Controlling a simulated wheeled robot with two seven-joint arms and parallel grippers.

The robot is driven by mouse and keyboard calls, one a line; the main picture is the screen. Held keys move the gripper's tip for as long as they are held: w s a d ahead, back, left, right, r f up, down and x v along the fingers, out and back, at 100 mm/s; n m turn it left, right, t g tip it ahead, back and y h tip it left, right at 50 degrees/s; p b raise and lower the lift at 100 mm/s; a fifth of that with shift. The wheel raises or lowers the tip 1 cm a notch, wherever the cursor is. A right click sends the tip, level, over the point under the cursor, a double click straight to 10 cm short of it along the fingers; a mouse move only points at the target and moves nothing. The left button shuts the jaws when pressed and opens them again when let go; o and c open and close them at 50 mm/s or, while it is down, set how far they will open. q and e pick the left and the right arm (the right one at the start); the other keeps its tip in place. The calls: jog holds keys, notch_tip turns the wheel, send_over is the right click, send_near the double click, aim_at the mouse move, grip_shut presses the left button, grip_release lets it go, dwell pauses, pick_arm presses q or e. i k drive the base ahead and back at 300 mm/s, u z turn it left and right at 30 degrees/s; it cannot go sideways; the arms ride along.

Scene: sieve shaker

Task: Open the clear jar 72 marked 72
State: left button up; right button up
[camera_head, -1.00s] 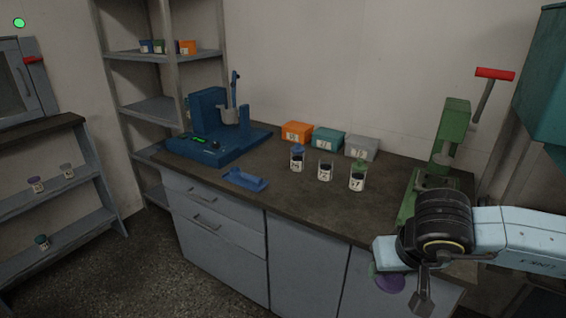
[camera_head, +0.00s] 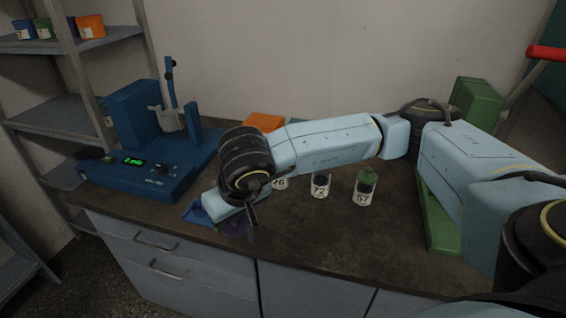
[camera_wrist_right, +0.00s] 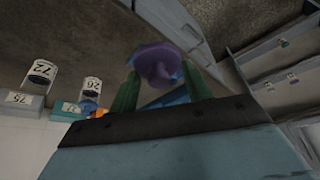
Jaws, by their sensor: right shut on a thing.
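The clear jar 72 (camera_head: 320,187) stands upright in the middle of the row of jars on the bench. No lid shows on it, and dark contents show inside. It also shows at the left in the right wrist view (camera_wrist_right: 42,70). My right gripper (camera_wrist_right: 160,72) is shut on a purple lid (camera_wrist_right: 156,62). In the head view the purple lid (camera_head: 234,226) is near the bench's front edge, beside the blue tray (camera_head: 195,213), left of and away from the jar. Whether the lid touches the tray or bench is unclear. My left gripper is not in view.
A jar with a green lid (camera_head: 366,188) stands right of jar 72. Another numbered jar (camera_head: 281,183) is partly hidden by my right arm. The blue shaker (camera_head: 150,140) is at the left, a green press (camera_head: 470,115) at the right. An orange box (camera_head: 262,122) stands behind.

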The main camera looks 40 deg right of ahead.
aim_at(321, 179)
jog(key=z, duration=0.6)
jog(key=i, duration=0.9)
jog(key=z, duration=0.7)
